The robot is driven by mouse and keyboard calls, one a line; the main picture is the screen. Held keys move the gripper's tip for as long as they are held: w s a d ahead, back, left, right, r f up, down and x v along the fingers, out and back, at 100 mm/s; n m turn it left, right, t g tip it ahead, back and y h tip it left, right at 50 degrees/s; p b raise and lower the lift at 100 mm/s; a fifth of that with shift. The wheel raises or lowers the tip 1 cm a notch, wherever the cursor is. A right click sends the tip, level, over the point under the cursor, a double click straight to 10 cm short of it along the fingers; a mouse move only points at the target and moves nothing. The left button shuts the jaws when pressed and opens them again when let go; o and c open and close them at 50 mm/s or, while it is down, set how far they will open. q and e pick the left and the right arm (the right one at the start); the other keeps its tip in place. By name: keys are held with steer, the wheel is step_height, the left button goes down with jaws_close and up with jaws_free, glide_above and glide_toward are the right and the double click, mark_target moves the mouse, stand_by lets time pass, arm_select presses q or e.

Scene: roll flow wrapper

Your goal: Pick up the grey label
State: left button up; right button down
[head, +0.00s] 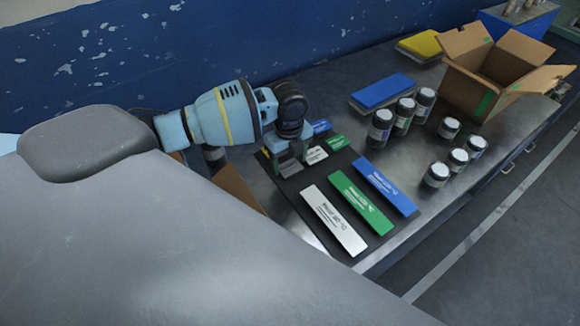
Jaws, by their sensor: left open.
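A long light grey label (333,221) with dark print lies flat on a dark mat (292,194), at its near end. Smaller light grey pieces lie at the mat's far end; one grey piece (317,155) shows just right of my left gripper (290,154). My left gripper points down, open, over this far end, beside the small pieces. Its fingers and wrist partly hide what lies there, and I cannot tell whether it touches anything. The long grey label is apart from the gripper. My right gripper is not in view.
Long green (359,203) and blue (386,186) labels lie beside the long grey one. Several dark jars with white lids (449,128) stand on the metal table. Behind are a blue-topped stack (382,91), a yellow-topped stack (420,44) and an open cardboard box (500,70).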

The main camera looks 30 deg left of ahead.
arm_select(q)
steer(key=shift+f, duration=0.2)
stand_by(0.7)
steer(key=c, duration=0.7)
steer(key=shift+c, duration=0.2)
steer(key=shift+r, duration=0.1)
